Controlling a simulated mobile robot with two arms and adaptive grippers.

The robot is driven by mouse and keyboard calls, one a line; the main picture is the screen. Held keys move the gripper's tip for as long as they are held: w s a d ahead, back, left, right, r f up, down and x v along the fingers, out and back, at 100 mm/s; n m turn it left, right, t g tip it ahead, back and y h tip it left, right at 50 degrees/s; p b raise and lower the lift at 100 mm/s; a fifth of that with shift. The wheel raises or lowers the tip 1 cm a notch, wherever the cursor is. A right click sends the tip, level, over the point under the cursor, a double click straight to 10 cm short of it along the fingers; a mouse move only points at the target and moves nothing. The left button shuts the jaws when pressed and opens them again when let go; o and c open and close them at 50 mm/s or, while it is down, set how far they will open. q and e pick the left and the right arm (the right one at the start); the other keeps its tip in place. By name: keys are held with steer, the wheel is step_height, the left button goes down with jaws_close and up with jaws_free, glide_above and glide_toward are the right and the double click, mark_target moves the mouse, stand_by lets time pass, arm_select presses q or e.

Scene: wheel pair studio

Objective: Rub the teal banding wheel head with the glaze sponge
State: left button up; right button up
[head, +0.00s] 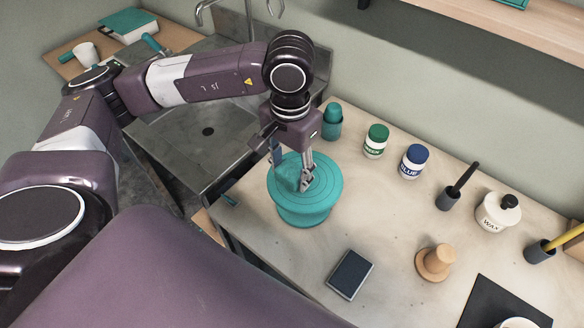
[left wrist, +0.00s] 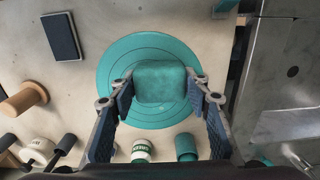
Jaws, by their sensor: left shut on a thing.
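The teal banding wheel (head: 320,201) stands on the worktable near its left end, with ring lines on its round head. The wheel head also shows in the left wrist view (left wrist: 117,71). My left gripper (head: 293,179) is over the wheel head, pointing down, shut on the teal glaze sponge (head: 286,173). In the left wrist view the sponge (left wrist: 161,82) sits between the two fingertips, over the head's middle. The sponge looks on or very close to the head; I cannot tell if it touches. My right gripper is not in view.
A green-labelled jar (head: 375,141), a blue-labelled jar (head: 413,161) and a teal container (head: 332,122) stand behind the wheel. A dark block (head: 349,274) and a wooden knob-shaped piece (head: 436,262) lie to the right. A metal sink (head: 185,135) is on the left.

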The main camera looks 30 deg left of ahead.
arm_select(q)
steer(key=shift+w+d+b, duration=0.2)
steer(key=shift+w+b, duration=0.4)
steer(key=shift+w, duration=0.8)
steer(key=shift+f+b, duration=0.55)
steer(key=shift+b, duration=0.1)
steer(key=shift+w, duration=0.1)
steer(key=shift+w+d+f+b, duration=0.15)
steer(key=shift+w+b, duration=0.45)
steer(key=shift+w, duration=0.55)
